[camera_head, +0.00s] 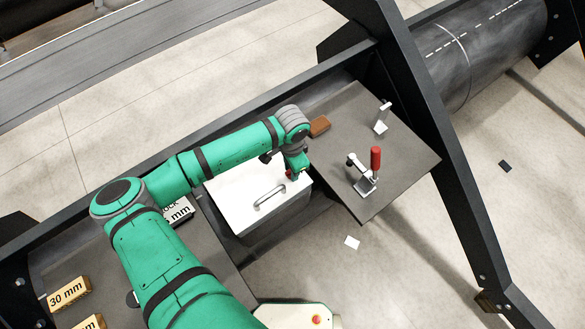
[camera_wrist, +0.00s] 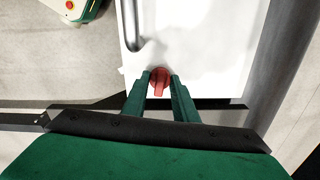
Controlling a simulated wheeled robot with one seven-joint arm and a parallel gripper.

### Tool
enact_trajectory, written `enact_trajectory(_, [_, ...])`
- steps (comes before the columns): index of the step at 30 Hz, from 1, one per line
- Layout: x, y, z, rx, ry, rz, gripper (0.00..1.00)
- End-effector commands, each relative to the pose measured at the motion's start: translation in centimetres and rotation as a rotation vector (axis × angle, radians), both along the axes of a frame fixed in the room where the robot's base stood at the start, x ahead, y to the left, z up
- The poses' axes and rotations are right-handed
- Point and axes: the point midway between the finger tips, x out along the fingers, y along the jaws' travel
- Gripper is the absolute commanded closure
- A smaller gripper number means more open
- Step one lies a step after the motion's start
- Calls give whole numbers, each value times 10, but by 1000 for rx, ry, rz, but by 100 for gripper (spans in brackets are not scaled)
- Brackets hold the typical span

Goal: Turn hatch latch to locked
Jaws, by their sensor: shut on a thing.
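The hatch (camera_head: 250,187) is a white panel on a box, with a grey bar handle (camera_head: 269,195) on its face. The hatch latch (camera_wrist: 159,80) is a small red knob at the panel's edge, seen in the wrist view between my fingers. Only a bit of red shows beside my gripper (camera_head: 297,175) in the head view, where the arm hides the rest. My gripper (camera_wrist: 159,88) is shut on the red latch, one finger on each side. The white hatch (camera_wrist: 195,50) fills the upper middle of the wrist view. No lock marking can be made out.
A grey board (camera_head: 400,165) to the right carries a red-handled toggle clamp (camera_head: 375,160), a small metal bracket (camera_head: 382,118) and a brown block (camera_head: 320,127). Dark beams surround the work area. Blocks marked 30 mm (camera_head: 69,293) lie at lower left.

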Motion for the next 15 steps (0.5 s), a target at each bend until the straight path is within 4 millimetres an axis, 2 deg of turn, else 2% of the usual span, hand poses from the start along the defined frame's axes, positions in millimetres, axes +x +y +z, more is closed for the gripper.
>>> enact_trajectory(15, [2, 1, 1, 2, -6, -472, 96])
